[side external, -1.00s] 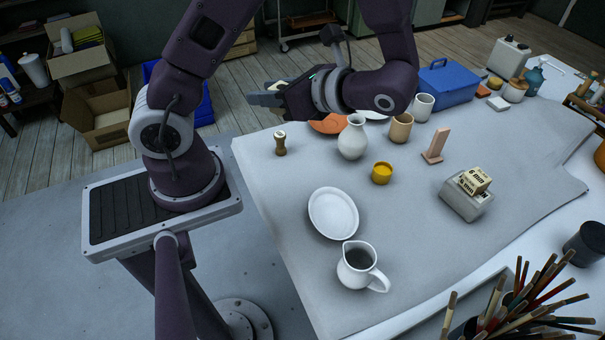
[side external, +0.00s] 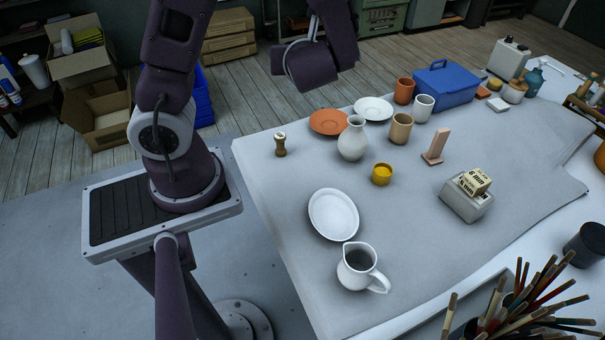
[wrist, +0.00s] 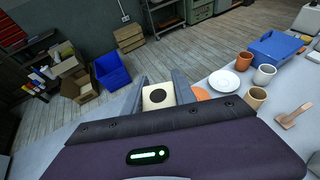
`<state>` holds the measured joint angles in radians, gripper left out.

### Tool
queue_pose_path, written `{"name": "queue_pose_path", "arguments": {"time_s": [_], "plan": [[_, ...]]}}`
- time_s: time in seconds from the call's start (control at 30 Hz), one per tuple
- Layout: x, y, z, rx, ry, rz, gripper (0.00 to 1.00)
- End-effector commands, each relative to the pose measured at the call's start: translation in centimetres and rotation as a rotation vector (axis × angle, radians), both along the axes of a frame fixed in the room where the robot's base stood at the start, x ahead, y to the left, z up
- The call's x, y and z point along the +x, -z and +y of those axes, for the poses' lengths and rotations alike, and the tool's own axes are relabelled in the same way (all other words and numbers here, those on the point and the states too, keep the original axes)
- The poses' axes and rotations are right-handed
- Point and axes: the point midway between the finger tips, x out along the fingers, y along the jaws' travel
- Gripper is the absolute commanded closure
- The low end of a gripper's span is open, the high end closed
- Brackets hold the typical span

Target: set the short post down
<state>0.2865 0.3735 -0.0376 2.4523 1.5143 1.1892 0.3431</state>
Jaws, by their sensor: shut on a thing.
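My gripper (wrist: 160,94) is shut on a pale, square-ended piece, the short post (wrist: 158,97), with a dark round spot on the face towards the camera. The post sits between the two grey fingers in the wrist view; its far end is hidden.
The grey-covered table (side external: 285,215) holds a terracotta saucer (side external: 329,122), white saucer (side external: 373,108), white vase (side external: 353,140), several cups, an upright pinkish post on a foot (side external: 436,147), and a small knobbed tool (side external: 280,146). The cover is bare at left of the oval plate (side external: 333,214).

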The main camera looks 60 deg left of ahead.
Motion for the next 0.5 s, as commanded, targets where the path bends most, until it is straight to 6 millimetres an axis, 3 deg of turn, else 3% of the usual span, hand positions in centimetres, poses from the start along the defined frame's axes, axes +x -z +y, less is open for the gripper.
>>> {"name": "queue_pose_path", "arguments": {"time_s": [0.27,0.5], "plan": [[-0.1,7.0,0.0,0.006,0.002,0.017,1.00],[-0.1,15.8,0.0,0.003,0.001,0.009,1.00]]}}
